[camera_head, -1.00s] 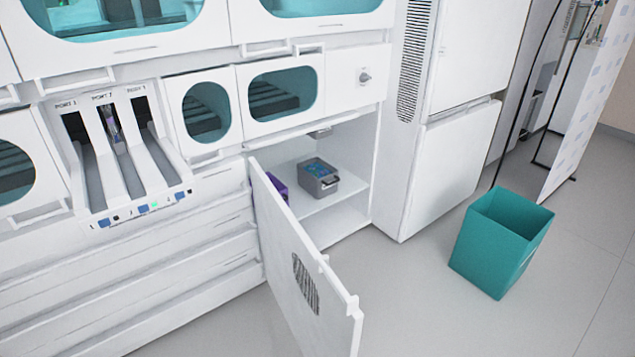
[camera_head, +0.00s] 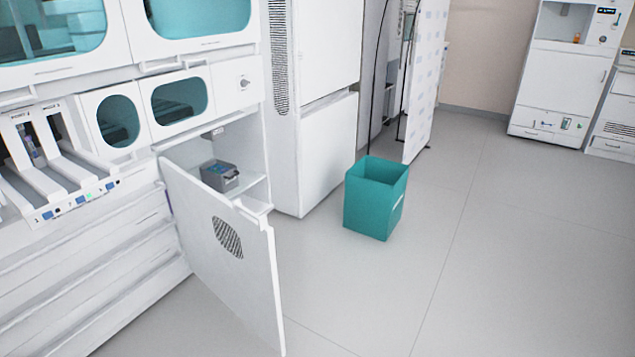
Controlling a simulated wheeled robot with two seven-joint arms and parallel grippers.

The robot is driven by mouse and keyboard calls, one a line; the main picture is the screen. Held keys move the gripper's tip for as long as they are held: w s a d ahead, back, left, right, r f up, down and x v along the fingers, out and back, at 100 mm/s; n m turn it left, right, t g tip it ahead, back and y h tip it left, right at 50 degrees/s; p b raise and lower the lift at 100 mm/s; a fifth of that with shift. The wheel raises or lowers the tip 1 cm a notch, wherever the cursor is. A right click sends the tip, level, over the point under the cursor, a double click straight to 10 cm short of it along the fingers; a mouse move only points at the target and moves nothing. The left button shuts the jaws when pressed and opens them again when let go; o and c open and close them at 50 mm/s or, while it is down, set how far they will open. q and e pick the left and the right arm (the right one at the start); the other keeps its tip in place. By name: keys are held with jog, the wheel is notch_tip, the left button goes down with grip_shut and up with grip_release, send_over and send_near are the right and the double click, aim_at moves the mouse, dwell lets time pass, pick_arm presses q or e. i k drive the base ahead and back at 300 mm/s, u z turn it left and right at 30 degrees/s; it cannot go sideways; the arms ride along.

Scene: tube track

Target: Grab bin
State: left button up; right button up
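A teal open-topped bin (camera_head: 373,205) stands upright on the grey floor, right of the middle of the head view. It is close to the front of a tall white cabinet. Its inside looks empty as far as I can see. Neither of my grippers shows in the head view.
A white cabinet door (camera_head: 226,252) hangs open into the floor space left of the bin. A grey box (camera_head: 219,176) sits on the shelf behind it. A white patterned panel (camera_head: 426,80) stands behind the bin. The floor (camera_head: 500,260) in front and right is clear.

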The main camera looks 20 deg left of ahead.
aim_at(221, 177)
jog(key=z, duration=0.15)
jog(key=i, duration=0.95)
jog(key=u, duration=0.85)
jog(key=i, duration=2.6)
jog(key=u, duration=1.75)
jog(key=i, duration=1.15)
jog(key=u, duration=0.7)
